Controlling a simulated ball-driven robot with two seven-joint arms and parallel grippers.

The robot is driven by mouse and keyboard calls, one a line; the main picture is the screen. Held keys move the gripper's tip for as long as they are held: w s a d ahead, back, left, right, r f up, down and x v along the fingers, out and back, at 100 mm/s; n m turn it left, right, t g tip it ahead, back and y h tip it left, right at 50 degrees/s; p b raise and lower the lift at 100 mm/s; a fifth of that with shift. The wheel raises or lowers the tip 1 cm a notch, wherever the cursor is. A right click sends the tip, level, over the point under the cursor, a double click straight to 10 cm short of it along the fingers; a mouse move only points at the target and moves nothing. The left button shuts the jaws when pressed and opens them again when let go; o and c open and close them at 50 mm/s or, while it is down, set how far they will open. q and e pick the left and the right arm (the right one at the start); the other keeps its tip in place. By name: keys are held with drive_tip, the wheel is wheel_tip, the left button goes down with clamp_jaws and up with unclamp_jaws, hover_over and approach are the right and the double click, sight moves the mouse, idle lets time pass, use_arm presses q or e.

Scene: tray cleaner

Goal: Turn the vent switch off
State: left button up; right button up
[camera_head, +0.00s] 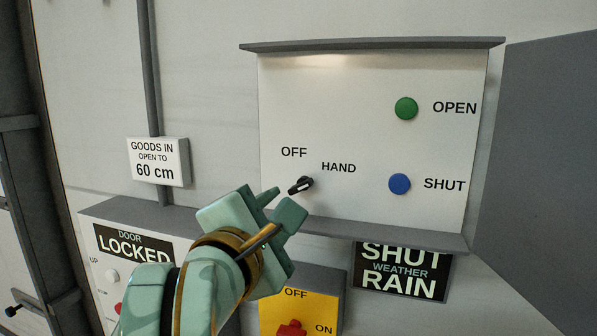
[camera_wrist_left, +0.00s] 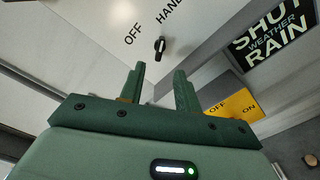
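A small black rotary switch (camera_head: 301,185) sits on the white control panel (camera_head: 330,110), with OFF printed above it and HAND to its upper right. Its handle slants from lower left to upper right; I cannot tell for certain which label it points to. No "vent" lettering is readable. It also shows in the left wrist view (camera_wrist_left: 160,44), beyond my fingertips. My left gripper (camera_head: 281,203) is open and empty, just below and left of the switch in the head view. In the left wrist view its two fingers (camera_wrist_left: 158,72) are apart, short of the switch. My right gripper is not in view.
The panel carries a green OPEN button (camera_head: 406,108) and a blue SHUT button (camera_head: 399,184). Ledges run along its top and bottom; a grey door (camera_head: 540,150) stands at right. Below are a yellow OFF/ON box (camera_head: 330,294) and a DOOR LOCKED box (camera_head: 133,243).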

sight(300, 189)
use_arm(q)
drive_tip(key=p+x, duration=0.2)
drive_tip(key=x, duration=0.8)
drive_tip(key=shift+w+f, duration=0.1)
clamp_jaws()
